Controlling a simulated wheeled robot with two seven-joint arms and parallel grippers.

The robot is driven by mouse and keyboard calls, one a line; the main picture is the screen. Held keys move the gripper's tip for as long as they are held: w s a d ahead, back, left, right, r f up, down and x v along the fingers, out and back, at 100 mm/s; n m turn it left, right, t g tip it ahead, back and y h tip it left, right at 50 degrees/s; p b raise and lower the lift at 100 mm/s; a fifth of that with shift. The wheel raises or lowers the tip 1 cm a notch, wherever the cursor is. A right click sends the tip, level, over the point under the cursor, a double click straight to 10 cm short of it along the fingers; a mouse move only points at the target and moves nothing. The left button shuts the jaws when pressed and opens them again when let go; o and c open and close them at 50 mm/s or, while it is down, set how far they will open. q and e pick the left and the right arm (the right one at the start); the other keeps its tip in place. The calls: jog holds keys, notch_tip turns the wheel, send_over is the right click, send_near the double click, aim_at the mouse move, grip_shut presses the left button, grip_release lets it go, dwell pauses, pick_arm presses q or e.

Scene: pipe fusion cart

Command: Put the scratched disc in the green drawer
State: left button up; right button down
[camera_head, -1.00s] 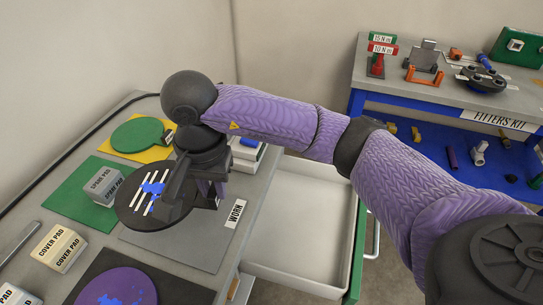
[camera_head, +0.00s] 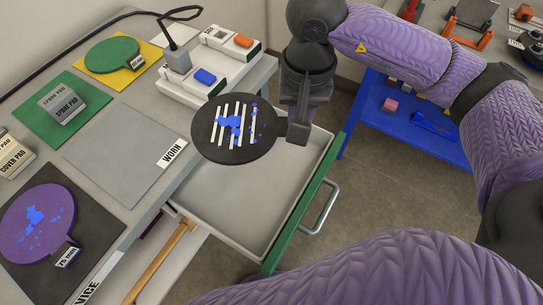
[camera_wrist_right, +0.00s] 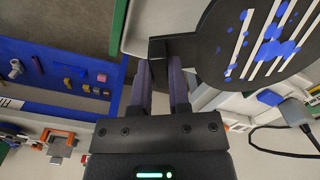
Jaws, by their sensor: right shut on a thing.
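The scratched disc (camera_head: 233,129) is black with white stripes and blue spots. My right gripper (camera_head: 300,130) is shut on its short handle at the right edge and holds it over the open green-fronted drawer (camera_head: 307,203). The disc covers part of the drawer's inside; the part that shows is bare grey. In the right wrist view my right gripper (camera_wrist_right: 165,75) grips the handle, and the disc (camera_wrist_right: 262,40) extends to the upper right. My left gripper is not in view.
The grey mat (camera_head: 115,160) marked WORN is bare. A purple disc (camera_head: 38,222) lies on a black mat at lower left, and a green disc (camera_head: 112,54) on a yellow mat. White power strips (camera_head: 215,75) sit behind the drawer. A wooden handle (camera_head: 158,262) lies below the worktop.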

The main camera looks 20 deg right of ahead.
notch_tip(320, 180, down, 3)
jog(key=d+m+b, duration=0.1)
jog(key=d+m, duration=0.1)
jog(key=m+b, duration=0.4)
jog(key=b, duration=0.2)
send_near(273, 160)
jog(key=s+d+f, duration=0.1)
jog(key=s, duration=0.1)
jog(key=s+d+f, duration=0.3)
jog(key=s+f, duration=0.1)
jog(key=shift+s+d, duration=0.25)
jog(key=shift+d, duration=0.05)
jog(key=w+a, duration=0.1)
jog(key=w, duration=0.1)
jog(key=w+a+b, duration=0.1)
jog(key=w+a, duration=0.3)
jog(key=shift+w+f+b, duration=0.15)
jog(key=shift+w+b, duration=0.1)
jog(key=shift+b, duration=0.1)
jog(key=shift+f, duration=0.3)
jog(key=shift+s+r, duration=0.1)
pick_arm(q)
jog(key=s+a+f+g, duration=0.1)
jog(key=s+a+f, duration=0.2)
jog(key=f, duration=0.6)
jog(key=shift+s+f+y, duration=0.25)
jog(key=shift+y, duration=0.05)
